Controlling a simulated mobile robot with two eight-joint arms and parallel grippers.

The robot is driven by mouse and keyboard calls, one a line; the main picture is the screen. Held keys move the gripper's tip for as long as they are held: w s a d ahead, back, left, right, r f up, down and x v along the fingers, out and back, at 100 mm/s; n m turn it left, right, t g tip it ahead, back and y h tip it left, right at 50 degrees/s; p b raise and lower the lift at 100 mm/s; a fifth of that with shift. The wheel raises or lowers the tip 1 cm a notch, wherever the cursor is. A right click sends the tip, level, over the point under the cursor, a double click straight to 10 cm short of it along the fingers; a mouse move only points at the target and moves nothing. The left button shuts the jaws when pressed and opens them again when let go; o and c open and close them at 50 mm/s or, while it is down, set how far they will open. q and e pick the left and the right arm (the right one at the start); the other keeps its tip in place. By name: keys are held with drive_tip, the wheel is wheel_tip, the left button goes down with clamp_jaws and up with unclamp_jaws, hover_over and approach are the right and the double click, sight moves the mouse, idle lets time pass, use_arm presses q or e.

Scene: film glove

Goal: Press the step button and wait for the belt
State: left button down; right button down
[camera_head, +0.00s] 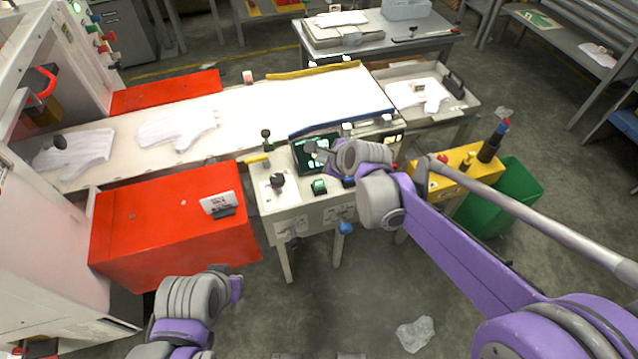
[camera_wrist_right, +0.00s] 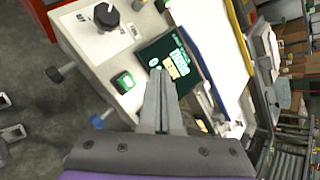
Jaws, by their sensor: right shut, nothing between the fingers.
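The control box (camera_head: 300,215) stands at the near side of the belt (camera_head: 290,100). On its top are a green button (camera_head: 319,187), a black knob (camera_head: 277,181) and a dark lit display (camera_head: 304,158). The green button also shows in the right wrist view (camera_wrist_right: 124,82), left of the fingers. My right gripper (camera_head: 316,152) is shut and empty over the box, its tips (camera_wrist_right: 157,75) in front of the display's edge; contact cannot be told. Pale flat gloves (camera_head: 175,130) lie on the belt's left part. My left arm is low at the left; its fingers are hidden.
Red guards (camera_head: 165,225) flank the belt. A tray (camera_head: 465,103) with a pale glove stands at its right end. A yellow box (camera_head: 440,180) and a green bin (camera_head: 515,195) are right of the control box. Floor in front is mostly clear.

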sight(322, 185)
wheel_tip(322, 185, down, 8)
drive_tip(key=b, duration=0.5)
drive_tip(key=shift+r, duration=0.15)
idle(1.6)
drive_tip(key=shift+f+b, duration=0.3)
drive_tip(key=shift+f, duration=0.1)
drive_tip(key=shift+f+b, duration=0.35)
drive_tip(key=shift+f, duration=0.15)
idle(0.6)
drive_tip(key=shift+r, duration=0.1)
drive_tip(key=shift+r+p, duration=0.7)
drive_tip(key=shift+r, duration=0.1)
drive_tip(key=shift+r+p, duration=1.9)
drive_tip(key=shift+r, duration=0.7)
